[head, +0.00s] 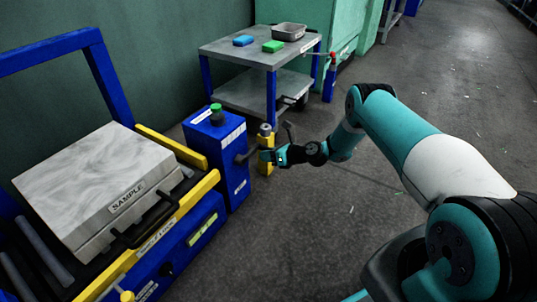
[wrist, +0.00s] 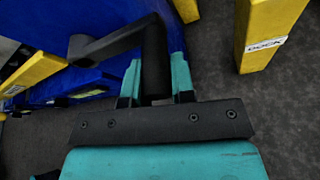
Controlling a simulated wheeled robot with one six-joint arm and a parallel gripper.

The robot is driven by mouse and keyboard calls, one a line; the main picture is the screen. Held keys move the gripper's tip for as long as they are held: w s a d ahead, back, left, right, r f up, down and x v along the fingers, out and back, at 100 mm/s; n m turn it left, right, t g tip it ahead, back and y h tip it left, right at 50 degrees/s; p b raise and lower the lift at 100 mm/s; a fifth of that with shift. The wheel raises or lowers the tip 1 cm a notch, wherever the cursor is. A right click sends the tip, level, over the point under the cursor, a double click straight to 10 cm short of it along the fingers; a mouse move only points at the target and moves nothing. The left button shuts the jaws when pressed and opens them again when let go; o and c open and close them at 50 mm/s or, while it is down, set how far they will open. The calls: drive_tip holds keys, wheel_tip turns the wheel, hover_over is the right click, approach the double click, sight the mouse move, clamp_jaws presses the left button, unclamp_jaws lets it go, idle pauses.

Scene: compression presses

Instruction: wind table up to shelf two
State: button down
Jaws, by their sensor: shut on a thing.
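A dark crank (head: 243,157) sticks out from the side of a blue box (head: 217,150) with a green knob on top. My gripper (head: 268,156) is at the crank's outer end. In the wrist view the black crank arm (wrist: 110,43) runs from a hub at the left to an upright grip (wrist: 155,60). My teal fingers (wrist: 156,80) stand on both sides of that grip, shut on it. A grey block marked SAMPLE (head: 95,180) with a black handle sits on the blue and yellow table (head: 165,250) at the left. Which shelf level it is at cannot be told.
A yellow post (head: 265,140) stands close behind my gripper; its DOCK label shows in the wrist view (wrist: 265,45). A grey cart (head: 235,52) at the back holds a blue block, a green block and a grey tray. Floor to the right is clear.

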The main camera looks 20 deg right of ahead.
drive_tip(key=shift+a, duration=0.2)
idle(0.6)
drive_tip(key=c, duration=1)
unclamp_jaws()
drive_tip(key=shift+o, duration=0.2)
drive_tip(key=shift+d, duration=0.1)
drive_tip(key=shift+s+d+r+p, duration=0.25)
drive_tip(key=shift+d+p, duration=0.1)
drive_tip(key=shift+d, duration=0.05)
drive_tip(key=p+v, duration=0.7)
drive_tip(key=v, duration=0.9)
drive_tip(key=shift+s, duration=0.2)
